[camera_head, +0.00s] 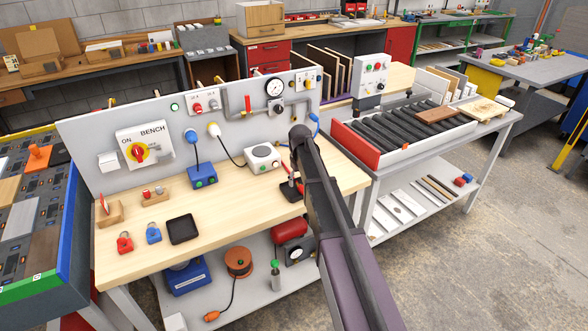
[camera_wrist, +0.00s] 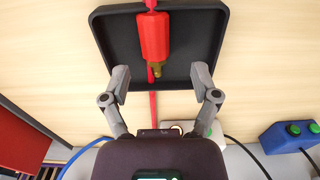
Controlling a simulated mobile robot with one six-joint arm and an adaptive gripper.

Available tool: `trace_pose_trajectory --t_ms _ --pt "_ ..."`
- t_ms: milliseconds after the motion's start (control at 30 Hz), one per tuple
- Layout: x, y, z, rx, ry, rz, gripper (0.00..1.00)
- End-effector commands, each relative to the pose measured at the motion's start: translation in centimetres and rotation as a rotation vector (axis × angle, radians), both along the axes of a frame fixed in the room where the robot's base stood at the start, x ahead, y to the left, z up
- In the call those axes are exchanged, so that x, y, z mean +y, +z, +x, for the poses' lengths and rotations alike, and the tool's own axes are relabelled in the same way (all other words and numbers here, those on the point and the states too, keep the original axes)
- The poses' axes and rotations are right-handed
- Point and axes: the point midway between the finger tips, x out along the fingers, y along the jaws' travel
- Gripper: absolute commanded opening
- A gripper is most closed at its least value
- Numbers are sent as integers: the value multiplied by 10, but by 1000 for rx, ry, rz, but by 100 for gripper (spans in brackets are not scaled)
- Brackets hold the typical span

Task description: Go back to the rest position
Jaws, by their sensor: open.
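My gripper (camera_wrist: 159,76) is open in the wrist view, its two grey fingers spread apart with nothing between the tips. Just beyond the fingertips is a black square tray (camera_wrist: 205,35) with a red cylindrical tool (camera_wrist: 155,35) over it. The tool has a brass-coloured tip and a red line running by it. The fingers do not appear to touch the tool. In the head view my dark arm reaches over the right part of the wooden bench (camera_head: 235,200). My gripper cannot be made out there.
The upright panel (camera_head: 95,145) with switches and a gauge stands behind the bench. A blue button box (camera_head: 202,176) and a white box (camera_head: 262,158) stand near it. A second dark tray (camera_head: 182,229) lies at left. A roller conveyor (camera_head: 400,128) stands at right; open floor lies beyond.

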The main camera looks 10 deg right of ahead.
Motion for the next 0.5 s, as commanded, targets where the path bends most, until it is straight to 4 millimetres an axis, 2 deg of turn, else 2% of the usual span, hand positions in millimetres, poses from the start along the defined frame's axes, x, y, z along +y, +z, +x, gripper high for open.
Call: trace_pose_trajectory --t_ms 167,267,367,500 --pt "1 0 -19 0 -15 0 78" --pt "2 0 -42 0 -36 0 78" --pt "4 0 -74 0 -67 0 78" --pt "7 0 -130 0 -124 0 78"
